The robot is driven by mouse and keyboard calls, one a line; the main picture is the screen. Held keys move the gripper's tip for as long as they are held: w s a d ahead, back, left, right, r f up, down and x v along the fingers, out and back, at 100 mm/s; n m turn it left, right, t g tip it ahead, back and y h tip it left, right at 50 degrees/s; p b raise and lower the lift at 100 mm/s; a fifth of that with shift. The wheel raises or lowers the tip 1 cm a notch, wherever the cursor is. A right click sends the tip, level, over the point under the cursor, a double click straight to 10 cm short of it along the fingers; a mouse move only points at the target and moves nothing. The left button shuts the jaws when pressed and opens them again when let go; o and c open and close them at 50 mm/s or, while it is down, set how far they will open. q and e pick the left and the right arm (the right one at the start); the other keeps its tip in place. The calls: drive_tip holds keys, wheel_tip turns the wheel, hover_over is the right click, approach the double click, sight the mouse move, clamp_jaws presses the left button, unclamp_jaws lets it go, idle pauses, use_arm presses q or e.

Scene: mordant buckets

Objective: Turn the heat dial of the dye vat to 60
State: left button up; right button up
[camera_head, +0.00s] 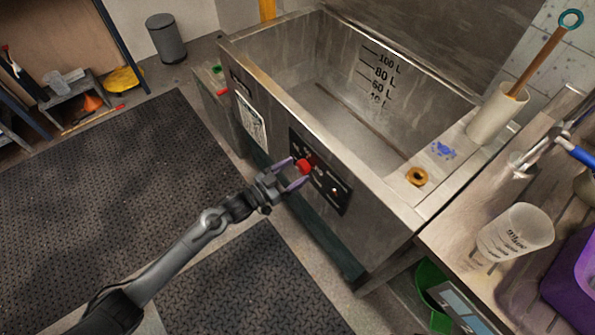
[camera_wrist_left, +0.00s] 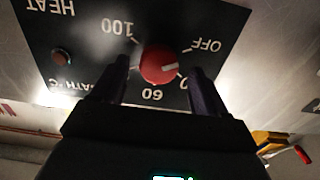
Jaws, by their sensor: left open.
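The dye vat (camera_head: 345,150) is a large grey metal tank with a black control panel (camera_head: 334,195) on its front. The red heat dial (camera_head: 304,166) sits on this panel. In the left wrist view the dial (camera_wrist_left: 158,60) appears with the labels upside down: OFF, 100, 60 and one ending in 0 partly hidden by a finger. Its white mark points right, between OFF and the part-hidden number, away from 60. My left gripper (camera_head: 297,173) is open, its purple fingers on either side of the dial; I cannot tell whether they touch it. My right gripper is not in view.
A brass ring (camera_head: 416,176) and blue powder (camera_head: 443,150) lie on the vat's ledge. A measuring beaker (camera_head: 516,232) stands on the right counter, above a green bucket (camera_head: 432,290). A small round indicator (camera_wrist_left: 62,56) sits beside the dial. Dark floor mats lie left.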

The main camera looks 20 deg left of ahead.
use_arm(q)
drive_tip(key=shift+x, duration=0.9)
drive_tip(key=c, duration=1.1)
drive_tip(key=shift+o, duration=0.2)
